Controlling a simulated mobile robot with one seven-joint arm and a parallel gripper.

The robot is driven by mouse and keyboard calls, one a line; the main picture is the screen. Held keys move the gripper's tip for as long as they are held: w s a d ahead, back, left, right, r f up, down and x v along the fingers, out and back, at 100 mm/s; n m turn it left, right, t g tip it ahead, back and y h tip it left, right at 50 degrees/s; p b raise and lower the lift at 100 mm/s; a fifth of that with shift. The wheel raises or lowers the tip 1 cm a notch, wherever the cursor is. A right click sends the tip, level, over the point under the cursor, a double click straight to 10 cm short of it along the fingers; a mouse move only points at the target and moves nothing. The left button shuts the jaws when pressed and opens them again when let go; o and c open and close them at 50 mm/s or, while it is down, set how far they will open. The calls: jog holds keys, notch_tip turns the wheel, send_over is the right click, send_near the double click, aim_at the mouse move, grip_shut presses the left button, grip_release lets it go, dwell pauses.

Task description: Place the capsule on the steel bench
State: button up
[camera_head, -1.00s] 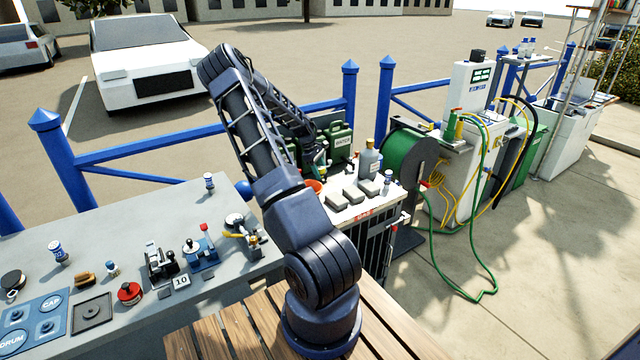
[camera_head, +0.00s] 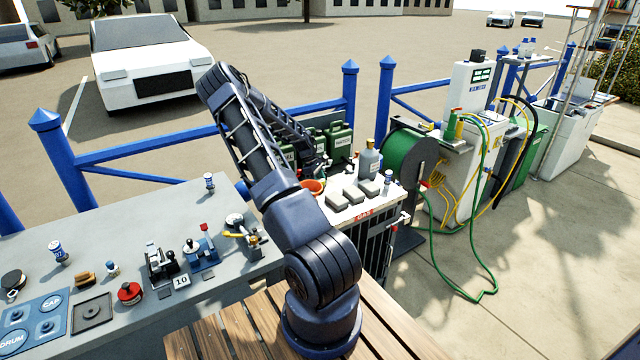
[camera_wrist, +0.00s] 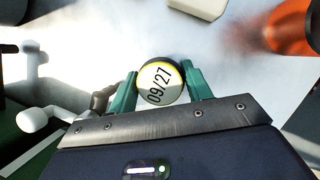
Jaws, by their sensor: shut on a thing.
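The capsule (camera_wrist: 160,77), a round piece with a yellow rim and a face reading "09/27", is between the green fingers of my gripper (camera_wrist: 161,88) in the wrist view. My gripper is shut on it. A pale surface shows beyond the capsule; I cannot tell the gap. In the head view my gripper is over the back of the white cabinet top, partly hidden by my arm, and the capsule cannot be made out. The grey steel bench (camera_head: 130,222) is at the left in the head view, apart from my gripper.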

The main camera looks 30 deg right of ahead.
jog(key=o, duration=1)
jog(key=shift+c, duration=0.2)
jog(key=v, duration=1.2)
jog(key=s+a+r+m+t+y, duration=0.1)
jog(key=s+a+r, duration=0.2)
jog(key=a+r, duration=0.35)
jog(key=s+a+r+m+t+y, duration=0.2)
jog(key=s+a+r, duration=0.1)
jog(key=a+r, duration=0.35)
jog(key=s+a+r+m+t, duration=0.2)
jog(key=s+a+r+t, duration=0.1)
jog(key=s+a+r, duration=1.45)
jog(key=s+a+m+t, duration=0.1)
jog(key=s+a, duration=0.3)
jog(key=s, duration=1)
jog(key=shift+s+f+m+t, duration=0.25)
jog(key=shift+f+m+t, duration=0.15)
jog(key=shift+t, duration=0.3)
